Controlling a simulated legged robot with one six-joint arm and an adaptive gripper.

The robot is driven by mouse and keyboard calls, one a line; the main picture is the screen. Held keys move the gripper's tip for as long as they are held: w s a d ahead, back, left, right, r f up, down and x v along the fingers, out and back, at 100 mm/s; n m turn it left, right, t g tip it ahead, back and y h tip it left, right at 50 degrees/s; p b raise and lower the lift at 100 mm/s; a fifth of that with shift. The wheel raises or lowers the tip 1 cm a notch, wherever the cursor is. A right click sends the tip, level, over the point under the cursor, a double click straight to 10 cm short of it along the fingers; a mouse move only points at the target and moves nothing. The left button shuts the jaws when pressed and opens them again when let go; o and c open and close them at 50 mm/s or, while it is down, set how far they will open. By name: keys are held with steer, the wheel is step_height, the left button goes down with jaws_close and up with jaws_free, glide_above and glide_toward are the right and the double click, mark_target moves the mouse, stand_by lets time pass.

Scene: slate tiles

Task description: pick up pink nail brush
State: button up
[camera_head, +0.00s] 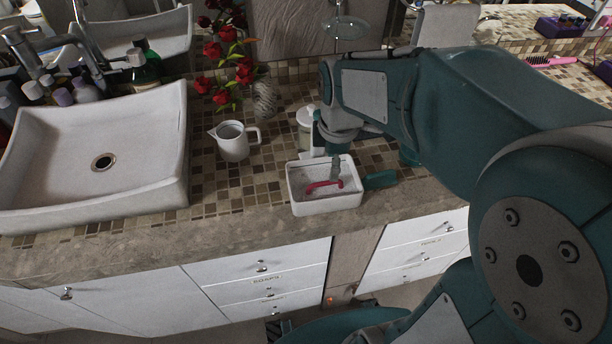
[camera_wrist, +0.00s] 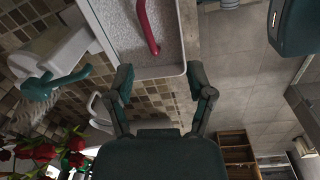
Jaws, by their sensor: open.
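A pinkish-red, slender, bent item, which looks like the pink nail brush (camera_head: 322,186), lies inside a white rectangular tray (camera_head: 327,204) near the counter's front edge. Its bristles cannot be made out. In the wrist view the red handle (camera_wrist: 148,25) shows at the top, within the tray (camera_wrist: 158,72), and its far end is cut off by the frame. My gripper (camera_head: 335,165) is over the tray, partly hidden by my own arm in the head view. In the wrist view my gripper (camera_wrist: 163,88) has its two fingers spread apart, with nothing held between them.
A white pitcher (camera_head: 233,143) stands left of the tray, with a vase of red roses (camera_head: 263,98) behind it. A white container (camera_head: 306,118) stands close behind the tray. A white sink (camera_head: 145,160) fills the left. Another pink brush (camera_head: 550,61) lies far right.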

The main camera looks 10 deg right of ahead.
mark_target(324, 185)
steer(key=shift+w+a+f+n+g, duration=0.2)
steer(key=shift+w+f+n+g, duration=0.1)
steer(key=shift+w+f+n, duration=0.75)
steer(key=shift+f, duration=0.2)
step_height(324, 185, down, 5)
steer(key=shift+a+f, duration=0.1)
step_height(324, 185, down, 5)
steer(key=shift+w+f, duration=0.1)
steer(key=shift+w, duration=0.05)
jaws_close()
